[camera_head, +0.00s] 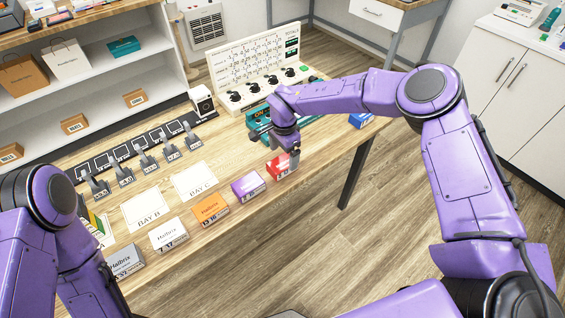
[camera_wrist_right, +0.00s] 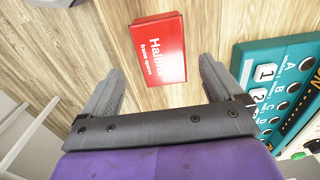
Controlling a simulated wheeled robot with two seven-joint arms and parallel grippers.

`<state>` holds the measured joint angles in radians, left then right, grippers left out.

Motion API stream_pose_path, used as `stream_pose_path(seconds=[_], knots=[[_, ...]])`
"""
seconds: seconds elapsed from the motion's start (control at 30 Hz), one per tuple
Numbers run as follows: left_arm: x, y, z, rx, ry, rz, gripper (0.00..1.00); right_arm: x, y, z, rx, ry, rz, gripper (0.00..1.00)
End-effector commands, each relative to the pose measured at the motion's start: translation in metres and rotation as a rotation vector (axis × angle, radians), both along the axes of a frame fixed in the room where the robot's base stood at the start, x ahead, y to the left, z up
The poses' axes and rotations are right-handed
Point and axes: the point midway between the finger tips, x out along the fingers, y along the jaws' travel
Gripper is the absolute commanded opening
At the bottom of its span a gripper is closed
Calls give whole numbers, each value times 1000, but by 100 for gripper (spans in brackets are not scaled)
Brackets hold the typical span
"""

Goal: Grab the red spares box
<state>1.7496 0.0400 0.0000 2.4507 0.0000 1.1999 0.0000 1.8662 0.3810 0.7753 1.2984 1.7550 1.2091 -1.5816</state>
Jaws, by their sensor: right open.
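The red spares box (camera_head: 279,166) lies on the wooden table near its front edge, partly hidden by my right gripper in the head view. It also shows in the right wrist view (camera_wrist_right: 157,38), with white "Halbrix" lettering. My right gripper (camera_head: 288,150) is over the box, pointing down. In the right wrist view its fingers (camera_wrist_right: 159,68) are open, one to each side of the box's lower part, with gaps on both sides. I cannot tell how high the fingertips are above it. My left arm shows at the lower left; its gripper is out of the picture.
A teal panel (camera_wrist_right: 282,75) is close to the right gripper. A white knob board (camera_head: 257,62) stands behind. Bay cards (camera_head: 145,209) lie at left.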

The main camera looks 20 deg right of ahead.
Motion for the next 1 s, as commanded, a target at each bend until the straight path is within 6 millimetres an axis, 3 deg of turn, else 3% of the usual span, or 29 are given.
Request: stream_pose_path(seconds=[0.13,0.23,0.5,0.53,0.57,0.7,1.0], knots=[[0,0,20,0,0,0,43,-2,4,-23,-3,6,-1,94],[0,0,22,0,-2,0,43,-2,3,-42,-4,4,-3,94],[0,0,22,0,-1,0,43,-1,2,-51,-3,1,-4,94],[0,0,22,1,-1,0,43,-1,2,-51,-3,1,-4,90],[0,0,22,1,-1,0,43,-1,2,-51,-3,1,-4,81],[0,0,22,1,-1,0,43,-1,2,-51,-3,1,-4,35],[0,0,21,1,-1,0,43,-1,2,-50,-3,1,-4,35]])
